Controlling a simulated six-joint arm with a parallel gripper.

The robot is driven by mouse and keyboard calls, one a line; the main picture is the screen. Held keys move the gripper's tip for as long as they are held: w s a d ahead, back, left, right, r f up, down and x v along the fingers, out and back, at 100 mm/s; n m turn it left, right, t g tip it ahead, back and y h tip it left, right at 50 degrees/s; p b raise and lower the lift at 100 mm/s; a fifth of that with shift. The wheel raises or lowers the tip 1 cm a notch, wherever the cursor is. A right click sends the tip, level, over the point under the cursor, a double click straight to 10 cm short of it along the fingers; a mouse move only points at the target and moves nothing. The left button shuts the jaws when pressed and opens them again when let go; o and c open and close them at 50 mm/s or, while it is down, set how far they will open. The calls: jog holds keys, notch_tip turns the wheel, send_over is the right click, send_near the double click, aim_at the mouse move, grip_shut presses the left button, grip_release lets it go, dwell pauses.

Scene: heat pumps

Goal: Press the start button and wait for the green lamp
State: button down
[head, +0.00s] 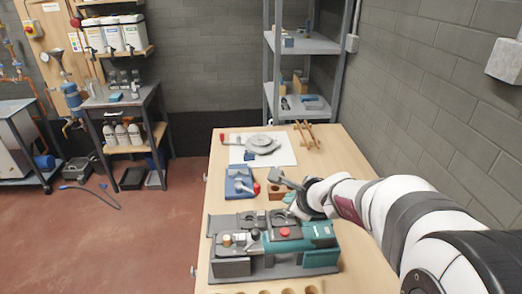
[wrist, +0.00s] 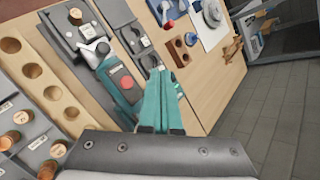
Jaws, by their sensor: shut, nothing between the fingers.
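A grey and teal bench device (head: 318,235) stands on the near part of the table. A round red button (head: 285,232) sits on its teal housing; it also shows in the wrist view (wrist: 126,82). I cannot tell which part is the start button, and I see no lit green lamp. My gripper (head: 290,199) is above the table just behind the device. Its teal fingers (wrist: 158,72) are shut and empty in the wrist view, to the right of the red button and apart from it.
A blue fixture with a red ball handle (head: 240,182) and a wooden block with holes (head: 276,192) lie behind the device. A white sheet with a grey round part (head: 262,142) lies farther back. A wooden rack with holes (wrist: 45,88) borders the near side. Shelving (head: 303,45) stands behind the table.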

aim_at(287, 234)
jog(key=shift+w+d, duration=0.1)
jog(key=shift+f, duration=4.45)
jog(key=shift+f, duration=0.4)
jog(key=shift+f, duration=0.4)
jog(key=shift+r, duration=0.85)
